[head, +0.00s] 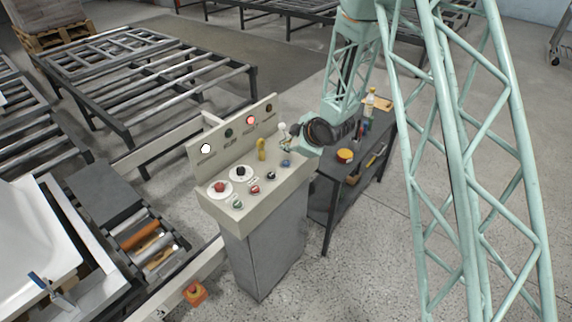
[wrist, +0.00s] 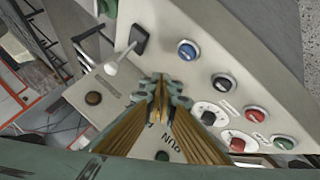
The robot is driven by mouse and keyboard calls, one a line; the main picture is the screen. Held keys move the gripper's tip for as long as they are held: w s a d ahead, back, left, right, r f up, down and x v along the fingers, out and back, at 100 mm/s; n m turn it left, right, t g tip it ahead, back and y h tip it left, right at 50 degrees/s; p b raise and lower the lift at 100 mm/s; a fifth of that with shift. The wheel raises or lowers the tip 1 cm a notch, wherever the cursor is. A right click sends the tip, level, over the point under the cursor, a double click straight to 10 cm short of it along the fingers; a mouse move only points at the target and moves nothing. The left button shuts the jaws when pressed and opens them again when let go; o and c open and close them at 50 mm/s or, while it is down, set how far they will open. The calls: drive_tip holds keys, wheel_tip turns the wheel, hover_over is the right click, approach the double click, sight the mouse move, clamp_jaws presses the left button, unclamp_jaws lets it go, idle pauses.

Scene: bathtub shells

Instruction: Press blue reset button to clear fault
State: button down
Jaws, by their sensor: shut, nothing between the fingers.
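The blue button (head: 286,163) is at the right end of the front row on the sloped control panel (head: 228,213). In the wrist view the blue button (wrist: 188,50) shows clear, above and right of the fingertips. My gripper (wrist: 162,82) is shut and empty, its gold-brown fingers pointing at the panel. The fingertips appear beside the button, not over it; their height above the panel is hard to tell. In the head view my dark wrist is at the panel's right end, and I cannot make out the fingers clearly.
A white-knobbed lever (wrist: 112,68) stands left of the fingers. A dark button (wrist: 222,83), red button (wrist: 255,113) and green button (wrist: 284,141) continue the row. Two white-ringed controls sit beside them. A dark cart (head: 335,195) with tools stands right of the panel.

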sight(286, 163)
wheel_tip(286, 163, down, 2)
drive_tip(key=shift+f+b, duration=0.25)
drive_tip(key=shift+b, duration=0.2)
drive_tip(key=shift+f+b, duration=0.95)
drive_tip(key=shift+f, duration=0.1)
drive_tip(key=shift+f+b, duration=0.9)
drive_tip(key=shift+b, duration=0.3)
idle(1.9)
drive_tip(key=shift+r, duration=0.15)
idle(0.4)
drive_tip(key=shift+r, duration=0.65)
drive_tip(key=shift+r+p, duration=0.15)
drive_tip(key=shift+p, duration=0.15)
drive_tip(key=shift+r+p, duration=1.05)
drive_tip(key=shift+r, duration=1.35)
